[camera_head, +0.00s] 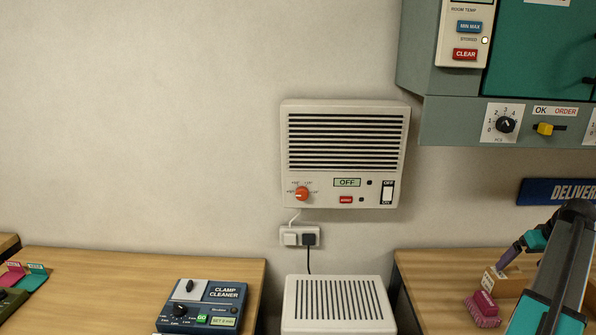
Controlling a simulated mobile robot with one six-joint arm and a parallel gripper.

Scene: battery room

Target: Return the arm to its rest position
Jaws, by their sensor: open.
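My dark grey arm with teal parts (560,265) rises from the bottom right corner and bends near the right edge. Its far end reaches left and down over the right-hand wooden bench (425,285). My gripper (524,244) seems to be at that end, small and partly hidden by the nearer arm link. A purple piece there slants down toward a small wooden block (494,280). I cannot tell whether the purple piece belongs to the gripper or the block. No held object can be made out.
A pink brush-like object (483,308) lies by the block. A wall heater (345,155) reading OFF hangs mid-wall above a white vented box (337,306). A green-grey cabinet (450,120) overhangs the right bench. A clamp cleaner (205,306) sits on the left bench (110,280).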

